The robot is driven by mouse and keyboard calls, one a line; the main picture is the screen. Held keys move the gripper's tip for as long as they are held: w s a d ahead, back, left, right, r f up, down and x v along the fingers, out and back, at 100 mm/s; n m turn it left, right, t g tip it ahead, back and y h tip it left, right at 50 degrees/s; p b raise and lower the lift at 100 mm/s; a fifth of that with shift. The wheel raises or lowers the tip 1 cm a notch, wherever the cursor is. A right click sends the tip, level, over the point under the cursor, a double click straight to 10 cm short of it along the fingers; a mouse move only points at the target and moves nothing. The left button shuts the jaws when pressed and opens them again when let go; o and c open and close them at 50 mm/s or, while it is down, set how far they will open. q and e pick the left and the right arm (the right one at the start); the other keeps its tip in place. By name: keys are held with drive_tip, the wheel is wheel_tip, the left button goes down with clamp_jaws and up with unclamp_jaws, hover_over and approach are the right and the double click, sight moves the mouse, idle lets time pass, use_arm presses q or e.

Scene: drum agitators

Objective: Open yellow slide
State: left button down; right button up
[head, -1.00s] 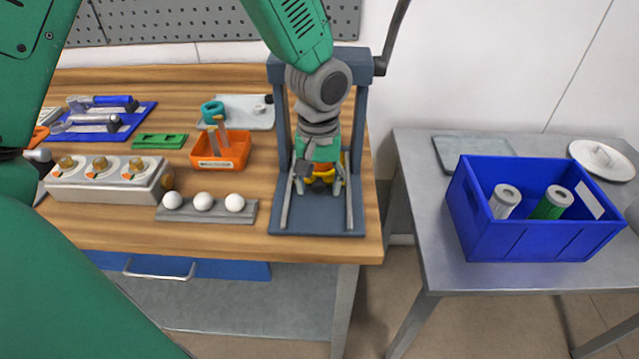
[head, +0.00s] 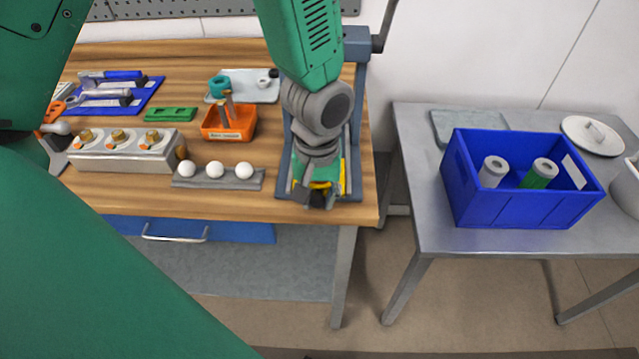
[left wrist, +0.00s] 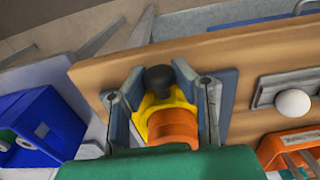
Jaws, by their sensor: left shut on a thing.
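The yellow slide (head: 319,185) is at the front end of the dark blue-grey frame (head: 355,150), close to the bench's front edge. In the left wrist view, the yellow slide (left wrist: 158,112) has a black knob (left wrist: 160,78) at its end and an orange round part behind it. My left gripper (head: 316,203) points down at the slide and is shut on it. In the left wrist view, my left gripper (left wrist: 160,95) has its fingers on both sides of the slide. My arm hides much of the frame. My right gripper is out of view.
On the bench are an orange bin (head: 229,122), a rack of white balls (head: 217,177) and a box with brass knobs (head: 123,150). A blue crate (head: 522,205) holding cylinders stands on the metal table at right. The floor gap between the tables is clear.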

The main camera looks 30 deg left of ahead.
use_arm(q)
drive_tip(key=shift+w+a, duration=0.15)
drive_tip(key=shift+w, duration=0.2)
drive_tip(key=c, duration=1.3)
unclamp_jaws()
drive_tip(key=shift+o, duration=0.2)
drive_tip(key=shift+s+r, duration=0.1)
drive_tip(key=shift+s, duration=0.1)
drive_tip(key=shift+d, duration=0.2)
drive_tip(key=shift+r, duration=0.25)
wheel_tip(320, 180, up, 11)
drive_tip(key=shift+r, duration=0.2)
